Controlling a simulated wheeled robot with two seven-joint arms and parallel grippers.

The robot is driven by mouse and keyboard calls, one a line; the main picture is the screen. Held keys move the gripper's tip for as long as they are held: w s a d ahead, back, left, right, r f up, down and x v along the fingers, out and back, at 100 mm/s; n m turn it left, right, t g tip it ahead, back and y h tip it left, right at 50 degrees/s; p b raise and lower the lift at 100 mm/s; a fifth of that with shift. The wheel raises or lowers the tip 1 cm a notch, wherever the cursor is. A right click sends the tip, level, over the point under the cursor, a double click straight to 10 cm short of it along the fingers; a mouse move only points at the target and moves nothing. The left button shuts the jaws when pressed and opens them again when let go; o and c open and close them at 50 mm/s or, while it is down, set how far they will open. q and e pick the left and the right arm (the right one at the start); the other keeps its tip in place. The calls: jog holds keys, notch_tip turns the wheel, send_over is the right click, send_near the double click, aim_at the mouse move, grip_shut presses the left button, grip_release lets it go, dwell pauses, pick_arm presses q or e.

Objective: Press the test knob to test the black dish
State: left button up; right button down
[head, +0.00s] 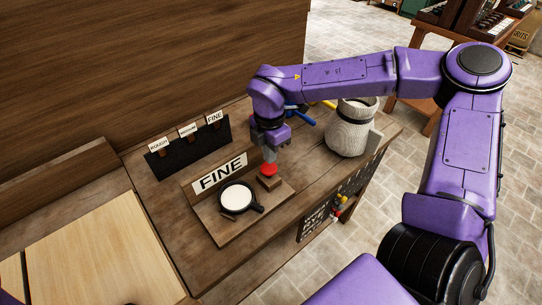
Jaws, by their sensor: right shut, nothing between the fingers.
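The black dish (258,208) has a short handle and holds white powder. It sits on a wooden board in front of the "FINE" sign (220,174). The red test knob (269,170) tops a small wooden block (270,184) just right of the dish. My right gripper (269,162) points down, shut and empty, with its fingertips directly over the knob. They look at or very near its top; I cannot tell whether they press it. My left gripper is out of view.
A black rack (190,155) with rough, medium and fine labels stands behind the board. A light wooden panel (95,255) lies at the lower left.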

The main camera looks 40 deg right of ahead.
aim_at(270, 168)
notch_tip(270, 168, up, 9)
jog(key=b, duration=0.1)
jog(key=shift+f, duration=0.15)
dwell(0.4)
